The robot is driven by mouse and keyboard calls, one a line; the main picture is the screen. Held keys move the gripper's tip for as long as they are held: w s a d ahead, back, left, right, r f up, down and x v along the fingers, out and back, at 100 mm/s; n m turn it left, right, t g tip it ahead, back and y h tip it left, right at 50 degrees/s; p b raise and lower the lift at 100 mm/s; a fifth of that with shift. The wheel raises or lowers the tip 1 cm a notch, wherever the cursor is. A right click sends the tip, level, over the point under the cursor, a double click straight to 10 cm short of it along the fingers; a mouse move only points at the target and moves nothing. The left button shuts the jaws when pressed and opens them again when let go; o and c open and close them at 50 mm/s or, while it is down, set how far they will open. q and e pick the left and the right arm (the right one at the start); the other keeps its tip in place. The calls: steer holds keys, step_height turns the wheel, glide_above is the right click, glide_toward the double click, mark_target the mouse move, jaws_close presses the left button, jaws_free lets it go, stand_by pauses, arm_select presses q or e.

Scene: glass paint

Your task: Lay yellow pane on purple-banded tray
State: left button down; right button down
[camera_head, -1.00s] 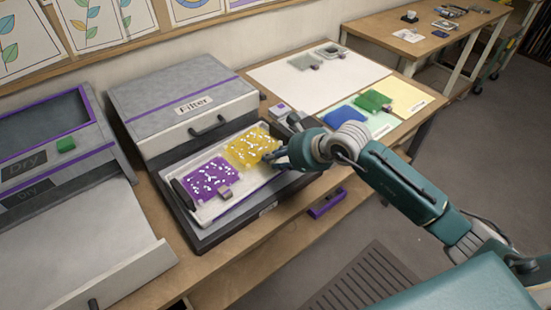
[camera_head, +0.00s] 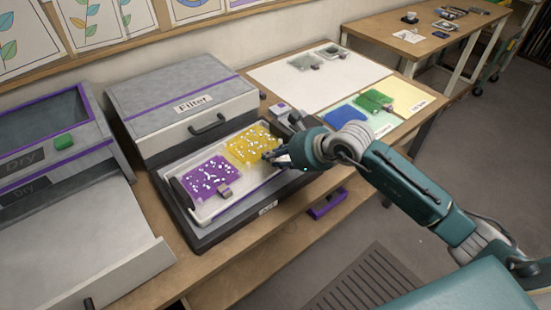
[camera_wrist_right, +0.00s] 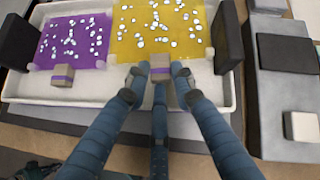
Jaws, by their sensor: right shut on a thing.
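The yellow pane (camera_head: 254,143), spotted with white, lies level over the right half of the white tray (camera_head: 228,206) in front of the Filter box. It also shows in the right wrist view (camera_wrist_right: 155,38). My right gripper (camera_head: 272,156) is shut on the small grey block with a purple band (camera_wrist_right: 160,70) at the pane's near edge. I cannot tell if the pane fully touches the tray. A purple pane (camera_head: 208,178) with white spots lies in the tray's left half, beside the yellow one. My left gripper is not in view.
The Filter box (camera_head: 180,100) stands behind the tray. Dark end blocks (camera_wrist_right: 228,38) flank the tray. A Dry unit (camera_head: 50,140) is at the left. Blue (camera_head: 346,115) and green (camera_head: 373,101) panes lie on the board at the right.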

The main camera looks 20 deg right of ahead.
mark_target(281, 170)
steer(key=shift+g, duration=0.5)
steer(key=shift+s+d+f, duration=0.1)
steer(key=shift+s+f, duration=0.2)
steer(key=shift+f, duration=0.35)
steer(key=shift+s+d+f, duration=0.1)
steer(key=shift+s+f, duration=0.15)
steer(key=shift+f, duration=0.45)
steer(key=shift+s+d+f, duration=0.1)
steer(key=shift+s+f, duration=0.2)
steer(key=shift+f, duration=0.35)
steer(key=c, duration=1.5)
jaws_free()
steer(key=shift+c, duration=0.2)
steer(key=shift+o, duration=0.8)
steer(key=shift+w+d+f, duration=0.1)
steer(key=shift+w+d, duration=0.05)
steer(key=v, duration=0.7)
steer(key=shift+w+r, duration=0.25)
steer(key=shift+r, duration=0.1)
steer(key=shift+s+r, duration=0.3)
steer(key=shift+r, duration=0.25)
step_height(281, 170, up, 9)
steer(key=p, duration=0.4)
steer(key=shift+r, duration=0.1)
